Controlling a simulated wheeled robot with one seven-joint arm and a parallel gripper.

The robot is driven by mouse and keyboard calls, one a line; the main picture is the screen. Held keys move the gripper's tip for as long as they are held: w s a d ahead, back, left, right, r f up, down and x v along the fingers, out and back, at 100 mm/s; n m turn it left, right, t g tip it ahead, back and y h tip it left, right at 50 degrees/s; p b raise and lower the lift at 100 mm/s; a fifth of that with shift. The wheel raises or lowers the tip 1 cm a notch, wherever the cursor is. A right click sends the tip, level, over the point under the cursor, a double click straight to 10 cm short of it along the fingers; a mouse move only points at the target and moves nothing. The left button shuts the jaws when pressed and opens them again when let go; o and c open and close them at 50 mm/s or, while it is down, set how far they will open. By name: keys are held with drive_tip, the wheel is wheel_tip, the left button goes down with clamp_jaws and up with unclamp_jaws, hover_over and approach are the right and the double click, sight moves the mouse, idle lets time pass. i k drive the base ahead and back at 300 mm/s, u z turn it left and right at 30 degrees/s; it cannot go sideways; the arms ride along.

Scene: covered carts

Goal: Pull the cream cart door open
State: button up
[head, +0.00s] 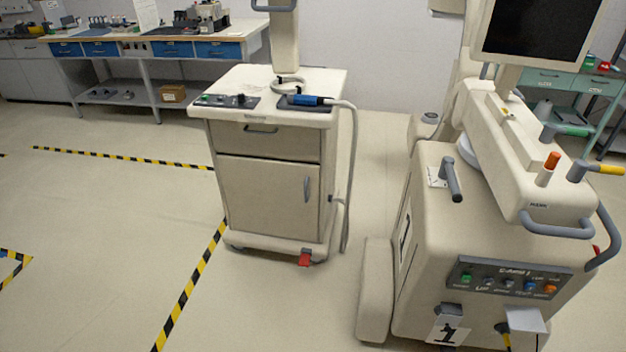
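The cream cart (269,105) stands on the floor left of the middle in the head view. Its door (262,198) is the lower front panel, below a drawer, and looks shut. The door has an upright grey handle (307,189) near its right edge. My gripper is not in the head view.
A large cream machine (480,230) with a dark screen stands close on the right. A red pedal (304,259) sits at the cart's base, and a grey hose (348,180) hangs down its right side. Striped tape (190,285) marks the floor. The floor in front of the cart is clear.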

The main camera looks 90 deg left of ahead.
sight(271, 198)
drive_tip(key=u, duration=3.7)
drive_tip(key=i, duration=1)
drive_tip(key=z, duration=0.25)
drive_tip(key=i, duration=1.5)
drive_tip(key=z, duration=0.85)
